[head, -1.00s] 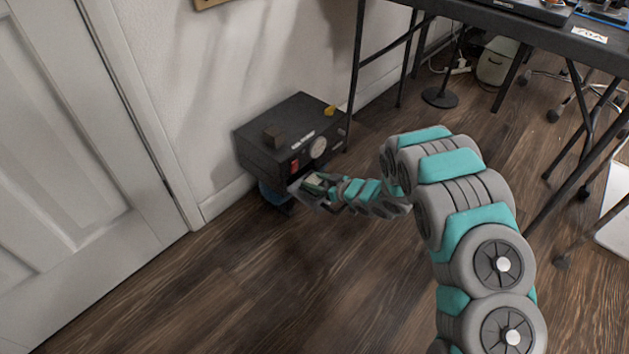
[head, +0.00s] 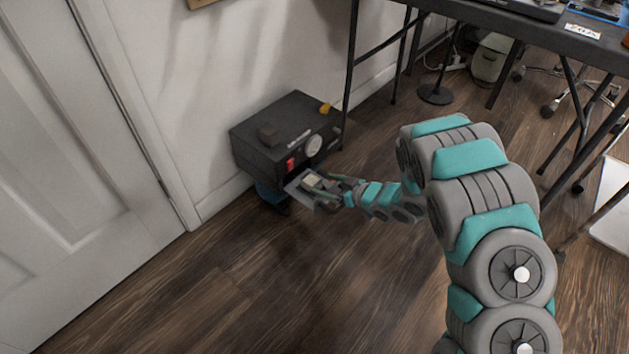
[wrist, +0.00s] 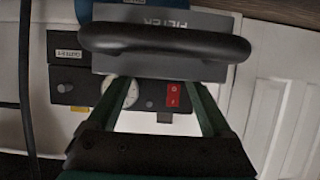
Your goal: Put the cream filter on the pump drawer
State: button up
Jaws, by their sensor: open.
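The pump (head: 270,155) is a black box with a gauge and red switch, on the floor by the wall. A grey drawer (head: 298,196) stands out low at its front; in the wrist view its front (wrist: 110,12) has FILTER lettering and a black handle (wrist: 165,42). My gripper (head: 322,184) is open at the drawer, and its green fingers (wrist: 157,92) reach toward the handle. A small cream patch (head: 312,180), perhaps the cream filter, shows by the fingertips in the head view. I cannot tell whether it touches the drawer. No filter is clearly visible in the wrist view.
A small dark block (head: 269,135) and a yellow piece (head: 325,107) are on the pump's top. A black table (head: 520,25) with thin legs stands at the right. A white door (head: 85,150) is at the left. The wooden floor (head: 230,285) in front is clear.

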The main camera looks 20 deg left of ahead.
jog(key=shift+v, duration=2.55)
jog(key=shift+w+r, duration=0.1)
jog(key=shift+r, duration=0.05)
